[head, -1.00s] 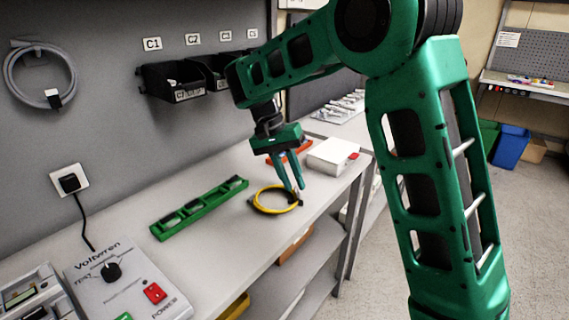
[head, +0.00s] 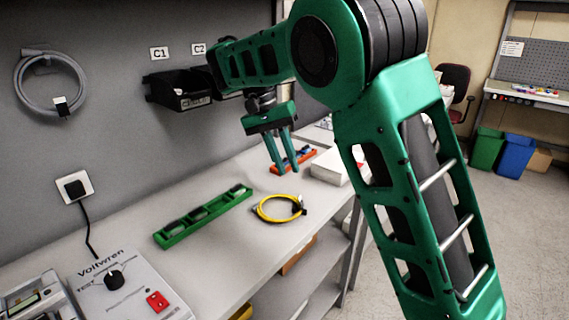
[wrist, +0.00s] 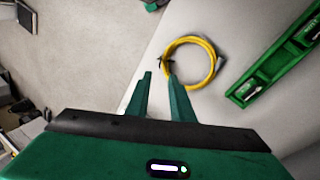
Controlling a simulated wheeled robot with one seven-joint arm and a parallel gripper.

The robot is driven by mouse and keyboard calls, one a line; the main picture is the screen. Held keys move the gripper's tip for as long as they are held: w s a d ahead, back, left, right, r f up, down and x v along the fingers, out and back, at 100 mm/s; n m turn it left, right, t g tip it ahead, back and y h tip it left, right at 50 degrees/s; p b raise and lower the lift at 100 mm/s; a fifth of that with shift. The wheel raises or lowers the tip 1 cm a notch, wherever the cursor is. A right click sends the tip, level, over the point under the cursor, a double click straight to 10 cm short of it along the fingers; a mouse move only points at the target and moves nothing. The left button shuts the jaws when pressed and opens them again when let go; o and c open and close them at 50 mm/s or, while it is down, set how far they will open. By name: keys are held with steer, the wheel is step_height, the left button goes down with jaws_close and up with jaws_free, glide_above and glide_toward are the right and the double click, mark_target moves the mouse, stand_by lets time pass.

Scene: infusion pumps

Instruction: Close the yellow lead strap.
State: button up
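The yellow lead (head: 262,214) lies coiled on the grey worktop. It also shows in the wrist view (wrist: 213,70), ahead of my fingers. A small black piece, which looks like its strap (head: 299,206), sits on the coil's right side; in the wrist view the strap (wrist: 164,64) is on the coil's left, with ends sticking out. I cannot tell its exact closure. My gripper (head: 288,172) is above the worktop, just beyond and above the lead. Its fingers (wrist: 160,77) are apart with nothing between them, and the right fingertip appears close to the strap.
A green tray (head: 203,216) lies left of the lead. An orange tray (head: 290,163) and a white box (head: 330,168) are behind my gripper. The Voltwren box (head: 125,290) stands at the near left. The worktop's front edge runs close to the lead.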

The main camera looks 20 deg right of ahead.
mark_target(299, 197)
steer(key=o, duration=0.3)
steer(key=shift+o, duration=0.4)
steer(key=shift+d, duration=0.2)
steer(key=d+f+n+y, duration=0.1)
steer(key=f+n, duration=0.2)
steer(key=n, duration=0.3)
steer(key=s+d+f+n+t+y, duration=0.1)
steer(key=f+n, duration=0.2)
steer(key=n, duration=0.3)
steer(key=s+f+n+t+y, duration=0.1)
steer(key=f+n, duration=0.3)
steer(key=n, duration=0.2)
steer(key=shift+s+d+y, duration=0.15)
steer(key=shift+d+y, duration=0.15)
steer(key=shift+d, duration=0.1)
jaws_close()
